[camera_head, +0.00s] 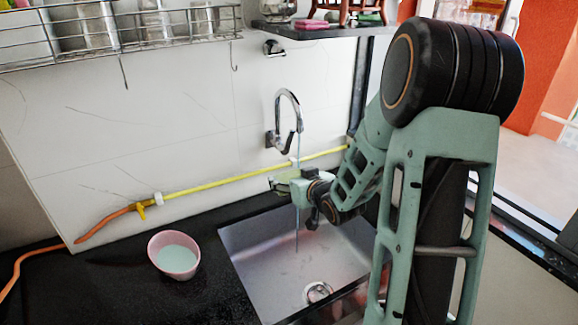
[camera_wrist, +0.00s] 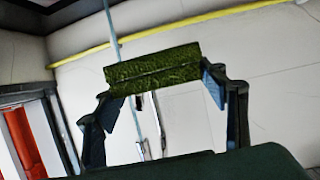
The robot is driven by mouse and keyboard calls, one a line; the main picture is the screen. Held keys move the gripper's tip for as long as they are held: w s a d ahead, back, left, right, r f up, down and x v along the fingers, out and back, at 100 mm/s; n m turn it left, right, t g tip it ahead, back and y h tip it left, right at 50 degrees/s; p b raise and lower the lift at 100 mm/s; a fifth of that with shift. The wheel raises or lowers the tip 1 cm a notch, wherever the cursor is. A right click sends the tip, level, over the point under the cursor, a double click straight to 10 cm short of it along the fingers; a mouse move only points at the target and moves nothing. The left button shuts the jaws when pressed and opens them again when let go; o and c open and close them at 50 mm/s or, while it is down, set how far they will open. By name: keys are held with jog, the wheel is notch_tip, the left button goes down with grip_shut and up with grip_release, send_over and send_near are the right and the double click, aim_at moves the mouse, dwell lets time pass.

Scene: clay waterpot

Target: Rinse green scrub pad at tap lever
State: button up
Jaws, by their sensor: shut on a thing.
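The green scrub pad (camera_wrist: 153,69) is held between the two fingers of my gripper (camera_wrist: 160,88) in the wrist view. In the head view my gripper (camera_head: 283,183) is over the sink (camera_head: 260,258), below the curved chrome tap (camera_head: 290,115). The pad is small there and partly hidden. A thin stream of water (camera_head: 297,222) runs from the spout down into the sink, passing at or very near my gripper. In the wrist view the stream (camera_wrist: 112,35) meets the pad's upper left edge. A separate tap lever is hard to make out.
A pink bowl (camera_head: 174,256) with pale contents stands on the black counter (camera_head: 110,285) left of the sink. A yellow pipe (camera_head: 225,182) runs along the wall behind. A wire rack (camera_head: 120,30) hangs at the upper left, and a shelf (camera_head: 325,30) is above the tap.

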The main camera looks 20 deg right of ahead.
aim_at(287, 174)
jog(key=shift+s+a+r+p, duration=0.25)
jog(key=shift+s+a+r, duration=0.05)
jog(key=shift+s+r, duration=0.3)
jog(key=shift+s+a+r+p, duration=0.25)
jog(key=shift+s+r, duration=0.25)
jog(key=shift+s, duration=0.15)
jog(key=shift+s+a+r+p, duration=0.25)
jog(key=shift+s+a+r, duration=0.05)
jog(key=shift+s+r, duration=0.3)
jog(key=w+a+r+m+h+p, duration=0.1)
jog(key=w+a+r+p, duration=0.1)
jog(key=a+r, duration=0.5)
jog(key=shift+w+a+r+p, duration=0.3)
jog(key=shift+w+a+r, duration=0.05)
jog(key=shift+a+r, duration=0.1)
